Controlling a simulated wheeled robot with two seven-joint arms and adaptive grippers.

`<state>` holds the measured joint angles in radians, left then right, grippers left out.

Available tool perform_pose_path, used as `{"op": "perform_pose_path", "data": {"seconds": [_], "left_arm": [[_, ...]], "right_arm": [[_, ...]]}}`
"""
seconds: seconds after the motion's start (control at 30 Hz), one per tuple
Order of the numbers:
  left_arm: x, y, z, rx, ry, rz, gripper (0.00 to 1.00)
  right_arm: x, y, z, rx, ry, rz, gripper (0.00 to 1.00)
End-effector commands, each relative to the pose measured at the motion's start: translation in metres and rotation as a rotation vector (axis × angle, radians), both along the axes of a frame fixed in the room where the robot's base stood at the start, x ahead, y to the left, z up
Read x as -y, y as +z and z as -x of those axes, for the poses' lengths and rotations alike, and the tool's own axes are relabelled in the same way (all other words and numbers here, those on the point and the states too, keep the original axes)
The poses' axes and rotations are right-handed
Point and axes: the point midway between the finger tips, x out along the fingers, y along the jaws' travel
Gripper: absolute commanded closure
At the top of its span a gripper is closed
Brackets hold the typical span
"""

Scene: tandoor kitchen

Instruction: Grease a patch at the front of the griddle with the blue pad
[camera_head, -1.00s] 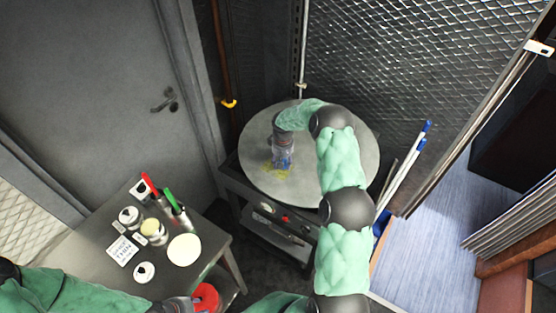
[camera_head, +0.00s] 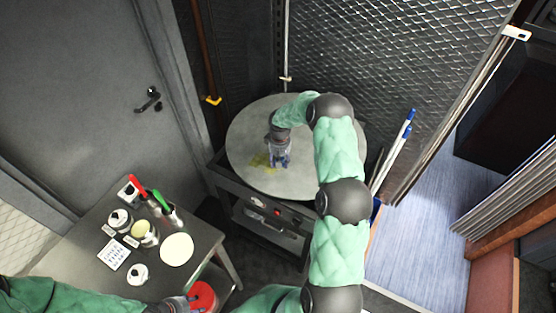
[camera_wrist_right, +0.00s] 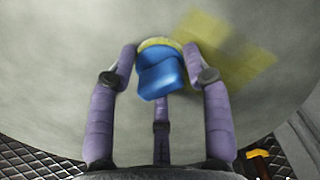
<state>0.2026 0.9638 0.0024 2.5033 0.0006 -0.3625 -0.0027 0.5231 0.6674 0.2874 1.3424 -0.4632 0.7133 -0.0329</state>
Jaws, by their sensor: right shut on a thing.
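The round grey griddle (camera_head: 325,165) stands at the centre of the head view. It also fills most of the right wrist view (camera_wrist_right: 60,70). A yellow greasy patch (camera_head: 260,161) lies on its front left part; in the right wrist view the patch (camera_wrist_right: 240,60) is beyond and right of the pad. My right gripper (camera_head: 279,162) points down over the griddle and is shut on the blue pad (camera_wrist_right: 160,75), which has a yellowish rim. I cannot tell whether the pad touches the surface. My left gripper (camera_head: 182,304) is at the bottom edge, its fingers unclear.
A grey side table (camera_head: 75,250) at left holds several jars, a pale yellow disc (camera_head: 177,249) and red- and green-handled tools in a metal cup. A red round object (camera_head: 202,295) is beside my left gripper. A mesh wall rises behind the griddle; blue-tipped poles (camera_head: 398,150) lean at right.

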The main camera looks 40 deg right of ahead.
Motion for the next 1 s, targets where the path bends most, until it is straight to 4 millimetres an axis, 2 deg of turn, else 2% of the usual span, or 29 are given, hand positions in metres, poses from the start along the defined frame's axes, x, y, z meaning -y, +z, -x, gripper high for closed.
{"op": "perform_pose_path", "data": {"seconds": [0.17, 0.8, 1.0], "left_arm": [[0.0, 0.002, 0.0, 0.0, 0.0, 0.0, 0.6], [0.0, 0.024, 0.0, 0.0, 0.0, 0.0, 0.6], [0.0, 0.025, 0.0, 0.0, 0.0, 0.0, 0.6]], "right_arm": [[-0.001, 0.001, 0.002, -0.007, 0.001, -0.003, 0.77], [0.0, 0.056, 0.001, -0.003, 0.0, 0.0, 0.77], [-0.001, 0.059, 0.001, -0.004, 0.0, -0.002, 0.77]]}}
